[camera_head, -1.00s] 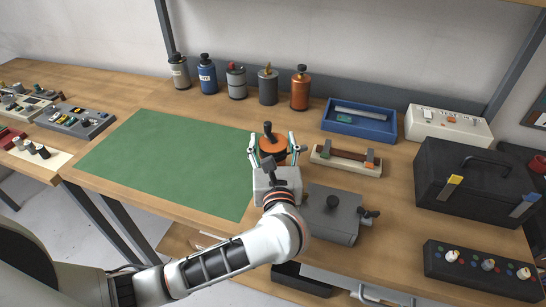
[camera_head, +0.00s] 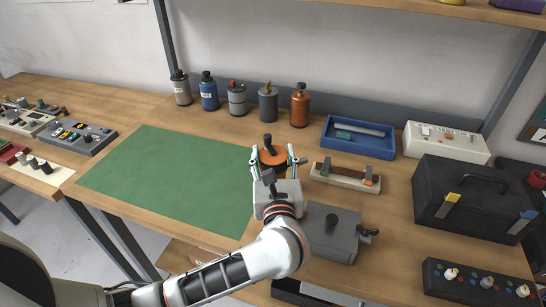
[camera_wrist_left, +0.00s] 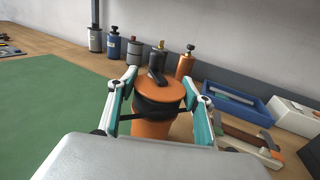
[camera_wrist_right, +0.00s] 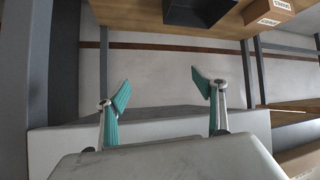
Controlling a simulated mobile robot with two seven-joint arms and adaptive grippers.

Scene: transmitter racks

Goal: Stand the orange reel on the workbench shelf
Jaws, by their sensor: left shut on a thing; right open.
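The orange reel (camera_head: 270,157) stands upright on the workbench at the right edge of the green mat. It has an orange top disc, a dark middle and a black knob on top. My left gripper (camera_head: 277,160) is shut on it, with a finger on either side. The left wrist view shows the reel (camera_wrist_left: 158,92) between the fingers, its lower part partly hidden. The workbench shelf (camera_head: 478,12) crosses the top right of the head view, with only its front part showing. My right gripper (camera_wrist_right: 165,93) is open and empty; it shows only in the right wrist view.
Several canisters, including an orange one (camera_head: 300,108), line the back of the bench. A blue tray (camera_head: 358,152), a wooden-based fixture (camera_head: 345,178), a grey box (camera_head: 330,232) and a black toolbox (camera_head: 470,195) stand to the right. The green mat (camera_head: 170,180) is clear.

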